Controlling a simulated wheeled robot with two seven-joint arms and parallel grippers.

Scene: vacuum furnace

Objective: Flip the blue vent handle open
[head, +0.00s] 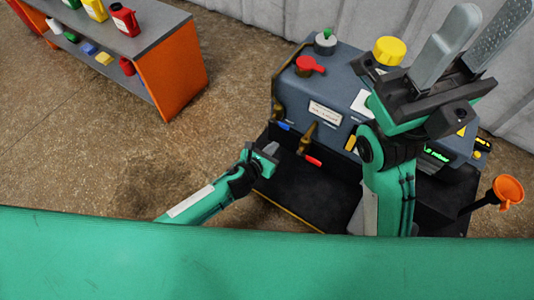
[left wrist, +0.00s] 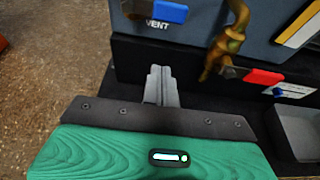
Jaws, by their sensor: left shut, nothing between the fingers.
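The blue vent handle (head: 285,126) is on the lower left of the dark blue-grey furnace's front. In the left wrist view the blue handle (left wrist: 170,11) lies roughly level at the top, above the word VENT. My left gripper (head: 271,149) is just below and in front of it, apart from it. Its fingers (left wrist: 160,72) are together and empty, pointing toward the dark panel under the label. My right gripper (head: 490,22) is raised in front of the furnace's right part, with its fingers spread and nothing between them.
A brass valve with a red handle (left wrist: 263,78) sits right of the vent handle. The furnace (head: 305,92) carries a red knob (head: 309,65) and a yellow cap (head: 389,50) on top. An orange funnel (head: 508,189) is at right. A shelf (head: 172,80) stands at upper left; floor between is clear.

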